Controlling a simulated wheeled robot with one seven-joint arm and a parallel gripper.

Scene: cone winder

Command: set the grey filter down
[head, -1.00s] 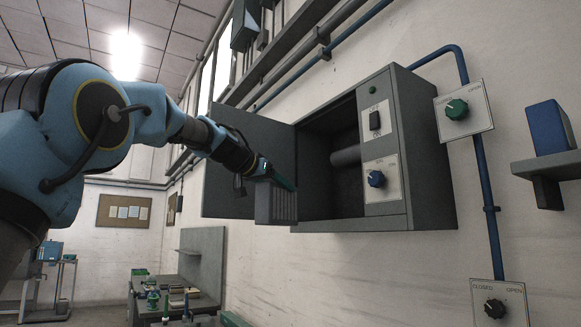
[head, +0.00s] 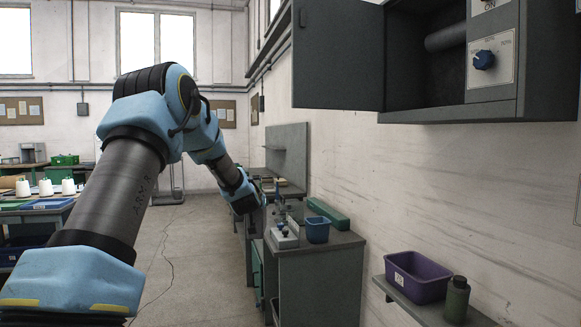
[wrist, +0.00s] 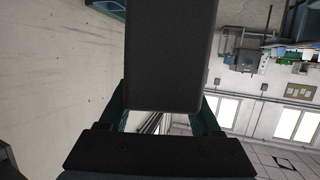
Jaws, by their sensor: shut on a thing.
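The grey filter (wrist: 170,55) shows in the wrist view as a dark, flat-faced block with rounded lower corners. My gripper (wrist: 162,100) has one green finger on each side of it and is shut on it. The filter hides most of what lies beyond. In the head view my arm reaches forward beside the workbench along the wall, with its wrist end near the bench's far part. I cannot make out the fingers or the filter there.
The open grey cabinet (head: 420,85) hangs on the right wall, its door swung left. The bench (head: 320,243) holds a blue bin (head: 317,229) and a green case (head: 328,213). A shelf at lower right carries a purple bin (head: 418,277) and a dark bottle (head: 457,298).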

